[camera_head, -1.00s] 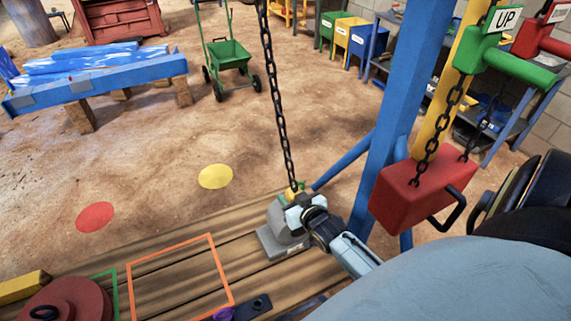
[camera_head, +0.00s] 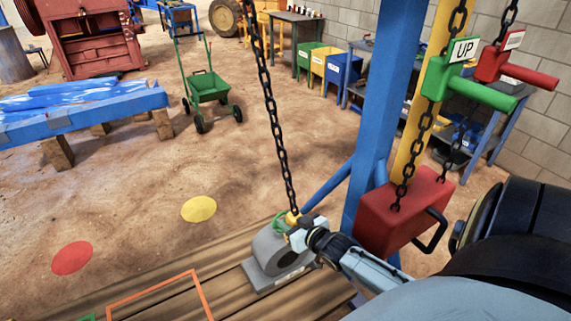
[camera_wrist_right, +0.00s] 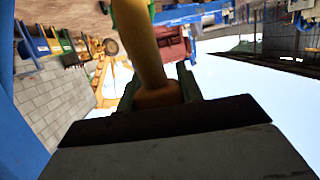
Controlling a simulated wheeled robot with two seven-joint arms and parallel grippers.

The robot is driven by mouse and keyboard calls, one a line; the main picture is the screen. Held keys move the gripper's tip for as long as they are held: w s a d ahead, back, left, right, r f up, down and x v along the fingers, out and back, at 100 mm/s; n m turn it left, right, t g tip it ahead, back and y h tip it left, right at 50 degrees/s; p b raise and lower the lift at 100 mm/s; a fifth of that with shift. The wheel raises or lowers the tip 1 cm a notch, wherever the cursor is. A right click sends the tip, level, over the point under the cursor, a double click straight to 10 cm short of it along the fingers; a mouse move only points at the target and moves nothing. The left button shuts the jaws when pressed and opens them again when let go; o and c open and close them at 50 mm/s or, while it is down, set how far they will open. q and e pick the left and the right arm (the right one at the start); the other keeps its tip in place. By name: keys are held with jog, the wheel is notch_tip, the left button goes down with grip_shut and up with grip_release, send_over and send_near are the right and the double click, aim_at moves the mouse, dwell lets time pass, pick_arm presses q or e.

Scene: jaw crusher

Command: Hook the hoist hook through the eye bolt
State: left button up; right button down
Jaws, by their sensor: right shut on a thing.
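The yellow hoist hook (camera_head: 292,216) hangs at the lower end of a taut dark chain (camera_head: 268,110). My right gripper (camera_head: 301,224) is shut on the hook, just above and right of the grey bearing block (camera_head: 268,250). In the right wrist view the hook's yellow shank (camera_wrist_right: 141,45) rises between the two fingers (camera_wrist_right: 158,90). A green ring, which looks like the eye bolt (camera_head: 279,224), shows on top of the block, close beside the hook. My gripper partly covers this spot, so I cannot tell whether the hook passes through the ring. My left gripper is not in view.
The block stands on a plank deck (camera_head: 240,292). Green UP (camera_head: 470,88) and red (camera_head: 515,70) handles hang at upper right. Open dirt floor lies left.

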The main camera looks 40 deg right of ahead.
jog(key=shift+s+d+r+y, duration=0.15)
jog(key=shift+s+d, duration=0.1)
jog(key=shift+d, duration=0.6)
jog(key=shift+s+d+f+y, duration=0.15)
jog(key=shift+s+d, duration=0.1)
jog(key=shift+d, duration=0.55)
jog(key=shift+b, duration=0.3)
jog(key=shift+r+b+x, duration=0.15)
jog(key=shift+b+x, duration=0.4)
jog(key=shift+x, duration=0.55)
jog(key=shift+r+b+x, duration=0.2)
jog(key=shift+b+x, duration=0.35)
jog(key=shift+x, duration=0.6)
jog(key=shift+w, duration=0.1)
jog(key=w, duration=0.1)
jog(key=w+b, duration=0.1)
jog(key=w, duration=0.1)
jog(key=shift+w+d+r, duration=0.15)
jog(key=shift+w+r, duration=0.05)
jog(key=shift+r, duration=0.1)
jog(key=shift+w+r, duration=0.5)
jog(key=shift+w, duration=0.1)
